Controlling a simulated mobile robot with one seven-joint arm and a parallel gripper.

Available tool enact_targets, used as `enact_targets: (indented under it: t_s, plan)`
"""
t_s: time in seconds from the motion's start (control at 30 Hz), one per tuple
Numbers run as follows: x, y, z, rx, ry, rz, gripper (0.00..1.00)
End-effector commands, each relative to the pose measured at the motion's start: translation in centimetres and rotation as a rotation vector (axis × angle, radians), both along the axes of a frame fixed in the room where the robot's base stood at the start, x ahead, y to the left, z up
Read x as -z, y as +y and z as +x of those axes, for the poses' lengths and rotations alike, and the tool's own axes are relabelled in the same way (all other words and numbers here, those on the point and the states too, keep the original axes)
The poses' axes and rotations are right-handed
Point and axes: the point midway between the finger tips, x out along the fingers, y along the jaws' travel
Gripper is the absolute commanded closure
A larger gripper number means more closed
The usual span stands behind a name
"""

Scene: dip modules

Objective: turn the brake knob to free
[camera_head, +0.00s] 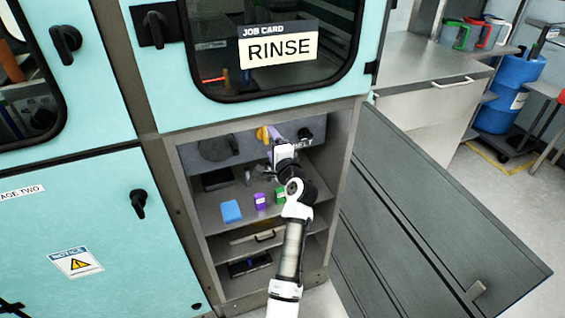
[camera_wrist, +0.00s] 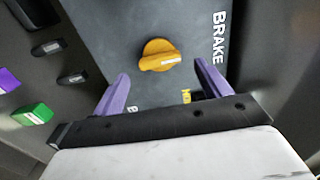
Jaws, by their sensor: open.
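The brake knob (camera_wrist: 160,56) is a yellow-orange rotary knob on a dark grey panel. A pale line runs almost level across it in the wrist view. The white word BRAKE (camera_wrist: 218,38) is printed beside it. The knob shows small in the head view (camera_head: 262,134), inside the open lower cabinet. My gripper (camera_wrist: 162,70) is open, with its purple fingers one on each side of the knob in the picture. Contact cannot be seen. A yellow marking (camera_wrist: 187,97) near the right finger is partly hidden by my gripper, so its word cannot be read.
A blue block (camera_head: 231,211), a purple block (camera_head: 260,201) and a green block (camera_head: 279,196) sit on the cabinet shelf. The cabinet door (camera_head: 440,205) stands open at the right. A round dark part (camera_head: 217,148) is left on the back panel.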

Motion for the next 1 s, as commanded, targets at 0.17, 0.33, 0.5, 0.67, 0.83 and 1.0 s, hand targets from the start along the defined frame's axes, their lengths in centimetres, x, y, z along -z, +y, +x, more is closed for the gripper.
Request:
enact_targets:
  t_s: [0.17,0.33,0.5,0.67,0.83,1.0]
  plan:
    - [0.4,-1.5,-4.0,0.004,0.0,0.0,0.24]
    - [0.3,-2.5,-7.3,0.004,0.0,0.0,0.24]
    - [0.2,-3.1,-9.2,0.003,0.0,0.001,0.24]
    - [0.0,-3.2,-9.8,0.001,0.001,0.002,0.24]
    - [0.0,-3.3,-9.8,0.001,0.001,0.002,0.24]
    - [0.0,-3.2,-9.8,0.002,0.001,0.002,0.24]
